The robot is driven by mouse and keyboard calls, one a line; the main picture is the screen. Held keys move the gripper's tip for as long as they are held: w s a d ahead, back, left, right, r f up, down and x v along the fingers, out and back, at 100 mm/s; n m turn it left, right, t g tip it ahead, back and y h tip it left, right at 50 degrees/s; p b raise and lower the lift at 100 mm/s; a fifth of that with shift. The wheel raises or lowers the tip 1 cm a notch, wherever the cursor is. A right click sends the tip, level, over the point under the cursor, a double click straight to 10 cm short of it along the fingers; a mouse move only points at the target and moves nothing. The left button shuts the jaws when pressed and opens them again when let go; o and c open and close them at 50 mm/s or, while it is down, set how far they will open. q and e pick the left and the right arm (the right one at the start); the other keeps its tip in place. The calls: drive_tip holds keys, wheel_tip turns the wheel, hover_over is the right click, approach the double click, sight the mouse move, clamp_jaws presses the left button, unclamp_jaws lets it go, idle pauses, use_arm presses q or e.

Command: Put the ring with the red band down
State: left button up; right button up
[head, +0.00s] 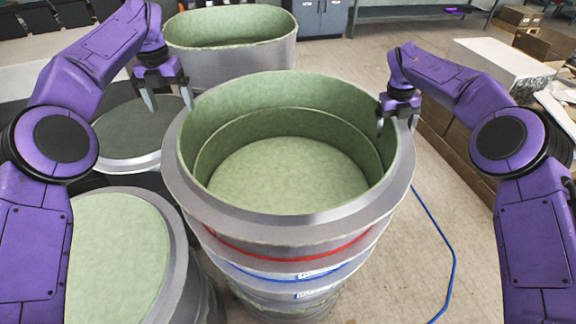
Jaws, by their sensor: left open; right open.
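The ring with the red band (285,256) is a grey ring with a pale green inside. It sits on top of a stack, above rings with blue bands (290,276), and looks level. My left gripper (169,103) is open and empty at the ring's upper left rim, its fingers pointing down; one fingertip is outside the rim and the other close to its edge. My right gripper (397,126) is open at the right rim, with a finger on either side of the rim. Whether either finger touches the ring cannot be told.
Other green-lined moulds stand at the left front (115,255), left (130,128) and behind (230,28). A blue hose (452,255) lies on the floor at right. Boxes (500,65) line the right side. Floor right of the stack is mostly clear.

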use_arm(q)
drive_tip(key=shift+r, duration=0.7)
drive_tip(key=shift+w, duration=0.1)
use_arm(e)
drive_tip(key=shift+w+r, duration=0.1)
drive_tip(key=shift+r, duration=0.1)
wheel_tip(320, 180, up, 11)
drive_tip(key=a, duration=0.1)
drive_tip(key=shift+a+r, duration=0.2)
drive_tip(key=shift+a, duration=0.2)
use_arm(q)
drive_tip(key=shift+r, duration=0.1)
